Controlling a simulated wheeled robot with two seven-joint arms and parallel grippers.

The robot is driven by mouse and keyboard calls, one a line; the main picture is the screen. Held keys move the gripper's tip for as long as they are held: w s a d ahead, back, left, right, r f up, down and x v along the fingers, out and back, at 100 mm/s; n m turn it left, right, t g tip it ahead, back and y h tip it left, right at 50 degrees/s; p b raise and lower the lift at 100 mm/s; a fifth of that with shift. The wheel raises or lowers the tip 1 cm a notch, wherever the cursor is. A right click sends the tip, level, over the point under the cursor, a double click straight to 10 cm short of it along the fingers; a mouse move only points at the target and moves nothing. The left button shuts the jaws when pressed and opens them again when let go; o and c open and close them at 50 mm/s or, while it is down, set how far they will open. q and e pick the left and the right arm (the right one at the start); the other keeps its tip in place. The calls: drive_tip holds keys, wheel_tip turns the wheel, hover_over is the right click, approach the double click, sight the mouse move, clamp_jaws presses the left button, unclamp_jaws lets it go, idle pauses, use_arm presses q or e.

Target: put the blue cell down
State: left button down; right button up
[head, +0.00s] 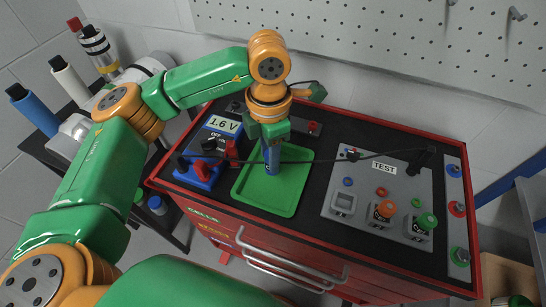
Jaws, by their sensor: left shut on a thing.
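The blue cell (271,160) stands roughly upright, gripped at its upper part. My left gripper (270,138) is shut on it and points down. The cell is over the green tray (272,201), toward its back half. I cannot tell whether its lower end touches the tray. The gripper fingers hide the cell's top. My right gripper is not in view.
A blue meter (222,124) reading 1.6 V stands left of the tray, with red clips (231,150) near it. A grey TEST panel (372,190) with orange-topped and green-topped cells is on the right. A dark cable crosses above the tray. Red edges bound the cart top.

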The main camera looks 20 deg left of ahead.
use_arm(q)
drive_tip(key=f+p, duration=0.1)
drive_tip(key=f, duration=0.1)
drive_tip(key=w+f+p, duration=0.1)
drive_tip(key=f, duration=0.1)
drive_tip(key=shift+w+d+f, duration=0.1)
drive_tip(key=shift+d+f, duration=0.05)
drive_tip(key=shift+f, duration=0.2)
drive_tip(key=shift+f+b, duration=0.2)
drive_tip(key=shift+b, duration=0.25)
drive_tip(key=c, duration=0.5)
unclamp_jaws()
drive_tip(key=shift+r, duration=0.1)
